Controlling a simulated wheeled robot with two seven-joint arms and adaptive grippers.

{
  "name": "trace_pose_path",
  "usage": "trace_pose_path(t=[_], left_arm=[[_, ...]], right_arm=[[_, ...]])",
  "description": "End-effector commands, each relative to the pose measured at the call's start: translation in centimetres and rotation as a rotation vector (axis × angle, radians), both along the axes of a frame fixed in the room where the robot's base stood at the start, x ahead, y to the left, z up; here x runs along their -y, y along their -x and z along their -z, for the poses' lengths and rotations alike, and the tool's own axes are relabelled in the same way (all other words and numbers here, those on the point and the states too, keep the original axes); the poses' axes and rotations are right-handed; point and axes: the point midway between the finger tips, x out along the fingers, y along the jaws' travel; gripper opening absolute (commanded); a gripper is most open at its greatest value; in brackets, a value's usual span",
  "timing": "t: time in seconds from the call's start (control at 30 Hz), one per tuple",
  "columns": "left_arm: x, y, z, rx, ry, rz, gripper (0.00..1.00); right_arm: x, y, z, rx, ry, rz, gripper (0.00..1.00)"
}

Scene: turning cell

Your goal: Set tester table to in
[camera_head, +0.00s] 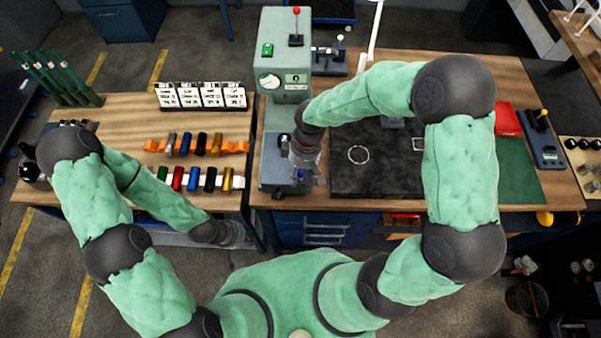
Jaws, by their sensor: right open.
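The tester (271,52) is a grey-green upright machine at the table's middle, with a red-knobbed lever, a green button, a round gauge and a small display. Its lower bed (272,177) runs toward me, with a dark round part on it; whether its table is in or out I cannot tell. My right gripper (318,178) is open, at the right side of the tester's lower bed. My forearm and wrist hide part of the bed, and I cannot tell whether the gripper touches it. My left gripper (238,238) hangs low in front of the left bench, its fingers barely visible.
A dark mat (350,180) lies right of the tester. A red box (507,119) and a blue device (540,140) stand further right.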

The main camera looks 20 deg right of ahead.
Motion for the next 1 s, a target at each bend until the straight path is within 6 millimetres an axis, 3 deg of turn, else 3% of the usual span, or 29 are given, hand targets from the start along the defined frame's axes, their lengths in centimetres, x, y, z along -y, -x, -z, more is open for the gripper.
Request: trace_pose_path(t=[0.33,0.47,0.5,0.77,1.0], left_arm=[[0.0,0.0,0.0,0.000,0.000,0.000,0.40],[0.0,0.0,0.0,0.000,0.000,0.000,0.40],[0.0,0.0,0.0,0.000,0.000,0.000,0.40],[0.0,0.0,0.1,0.000,0.000,0.000,0.40],[0.0,0.0,0.5,0.000,0.000,0.000,0.40]], right_arm=[[0.0,0.0,0.3,0.000,0.000,0.001,0.41],[0.0,0.0,0.3,0.000,0.000,0.001,0.05],[0.0,0.0,0.3,0.000,0.000,0.001,0.00],[0.1,-0.6,0.3,0.001,0.000,0.002,0.00],[1.5,-5.5,0.4,0.004,0.000,0.004,0.00]])
